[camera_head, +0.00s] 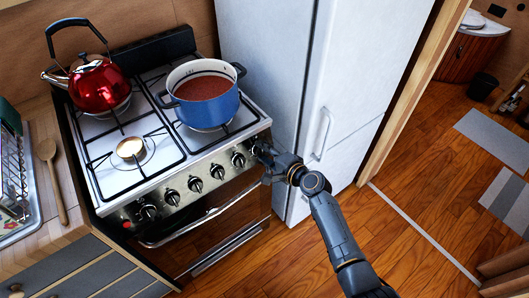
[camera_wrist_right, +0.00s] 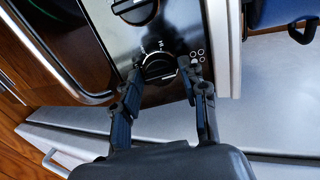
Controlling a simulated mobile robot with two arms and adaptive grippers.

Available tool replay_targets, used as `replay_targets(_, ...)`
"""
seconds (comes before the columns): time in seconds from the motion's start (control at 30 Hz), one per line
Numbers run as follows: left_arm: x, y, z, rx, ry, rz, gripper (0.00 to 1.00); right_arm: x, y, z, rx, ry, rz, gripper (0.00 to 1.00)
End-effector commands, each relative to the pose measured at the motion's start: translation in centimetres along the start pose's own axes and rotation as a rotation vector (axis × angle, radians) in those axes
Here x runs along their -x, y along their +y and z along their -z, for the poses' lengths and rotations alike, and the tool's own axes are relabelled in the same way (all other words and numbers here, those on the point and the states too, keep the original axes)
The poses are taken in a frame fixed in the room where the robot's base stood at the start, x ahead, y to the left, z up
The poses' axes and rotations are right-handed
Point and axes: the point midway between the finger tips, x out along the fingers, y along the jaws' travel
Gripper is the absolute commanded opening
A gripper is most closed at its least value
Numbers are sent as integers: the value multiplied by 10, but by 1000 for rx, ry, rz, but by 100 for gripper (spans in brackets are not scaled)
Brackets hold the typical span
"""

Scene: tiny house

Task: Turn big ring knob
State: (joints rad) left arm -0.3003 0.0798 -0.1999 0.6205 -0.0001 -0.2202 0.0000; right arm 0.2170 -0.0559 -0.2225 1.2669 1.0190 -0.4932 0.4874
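The stove (camera_head: 110,183) has a row of black knobs (camera_head: 195,184) along its front panel. My right gripper (camera_head: 262,152) is at the right end of this row and covers that corner of the panel. In the right wrist view a round black knob with a light dial ring (camera_wrist_right: 158,68) sits between the fingertips of my right gripper (camera_wrist_right: 163,75). The fingers are spread, one on each side of the knob. I cannot tell whether they touch it. Which knob is the big ring one is not marked legibly. My left gripper is not in view.
A blue pot of red soup (camera_head: 204,107) and a red kettle (camera_head: 98,85) stand on the stove. The oven handle (camera_head: 205,215) runs below the knobs. A white fridge (camera_head: 340,90) is close on the right. A wooden spoon (camera_head: 51,170) lies on the left counter.

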Motion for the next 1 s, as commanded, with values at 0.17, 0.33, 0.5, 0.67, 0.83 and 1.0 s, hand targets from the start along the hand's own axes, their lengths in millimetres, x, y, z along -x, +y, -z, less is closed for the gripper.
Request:
replay_targets(0.17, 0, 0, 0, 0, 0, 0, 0, 0, 0, 0, 1, 0, 0, 58)
replay_targets(0.33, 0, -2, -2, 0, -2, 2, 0, 0, 0, 0, 2, 0, 0, 58)
replay_targets(0.5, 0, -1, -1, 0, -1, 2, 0, 11, 0, 0, 3, 0, 0, 58)
replay_targets(0.67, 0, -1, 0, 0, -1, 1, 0, 36, 1, 0, 5, 1, -1, 58)
replay_targets(0.83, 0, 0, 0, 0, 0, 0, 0, 71, 2, 0, 3, 2, -2, 58)
replay_targets(1.0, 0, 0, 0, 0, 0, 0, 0, 100, 1, 0, 4, 1, -2, 58)
